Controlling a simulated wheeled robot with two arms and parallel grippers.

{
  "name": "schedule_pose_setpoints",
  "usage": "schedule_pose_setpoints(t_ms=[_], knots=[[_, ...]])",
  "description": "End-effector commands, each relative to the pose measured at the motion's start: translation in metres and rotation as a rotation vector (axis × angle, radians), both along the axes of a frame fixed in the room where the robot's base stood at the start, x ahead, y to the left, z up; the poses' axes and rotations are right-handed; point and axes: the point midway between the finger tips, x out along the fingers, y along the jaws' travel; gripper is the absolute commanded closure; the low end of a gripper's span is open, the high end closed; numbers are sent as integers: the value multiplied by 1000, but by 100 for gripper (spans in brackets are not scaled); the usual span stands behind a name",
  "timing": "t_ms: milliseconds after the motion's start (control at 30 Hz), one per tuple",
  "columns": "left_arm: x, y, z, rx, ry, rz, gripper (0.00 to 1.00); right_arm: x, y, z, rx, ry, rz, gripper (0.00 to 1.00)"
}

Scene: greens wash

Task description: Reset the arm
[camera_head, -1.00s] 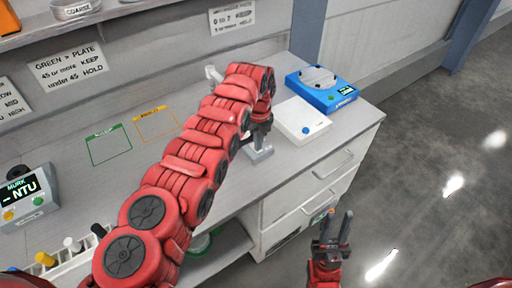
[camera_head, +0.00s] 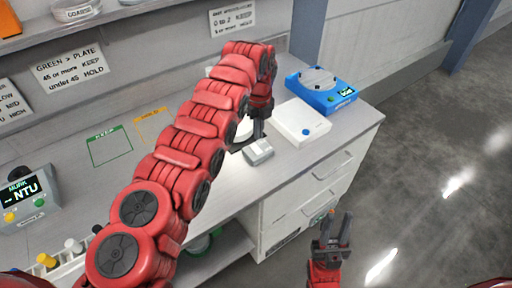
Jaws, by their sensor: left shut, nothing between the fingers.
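My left arm, red and segmented, reaches in from the lower left across the grey bench. My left gripper (camera_head: 258,131) is dark, points down and is shut. It is just behind a small light-grey block-like device (camera_head: 259,152) on the bench; I cannot tell whether they touch. My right gripper (camera_head: 333,226) is open and empty, with its fingers apart, in front of the bench drawers.
A white device with a blue knob (camera_head: 301,122) and a blue device with a small display (camera_head: 321,91) stand to the right. A turbidity meter (camera_head: 27,199) and a rack of bottles (camera_head: 66,258) stand left. Green (camera_head: 110,147) and orange (camera_head: 152,124) outlines mark the bench.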

Motion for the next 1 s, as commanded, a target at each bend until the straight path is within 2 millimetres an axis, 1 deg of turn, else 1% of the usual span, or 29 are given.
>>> schedule_pose_setpoints(t_ms=[33,100,567,667,700,767,800,900,1000], knots=[[0,0,4,0,0,0,100,0,0,1,0,0,0,70],[0,0,6,-1,1,0,100,0,0,1,0,0,0,70],[0,0,7,-1,1,0,100,0,0,2,0,0,0,70],[0,0,19,0,0,0,100,0,0,14,0,0,0,70],[0,0,27,0,0,0,100,0,0,23,0,0,0,70],[0,0,38,0,0,0,100,0,0,34,0,0,0,70],[0,0,48,0,0,0,100,0,0,43,0,0,0,70],[0,0,65,0,0,0,100,0,0,60,0,0,0,70],[0,0,77,0,0,0,100,0,0,73,0,0,0,70]])
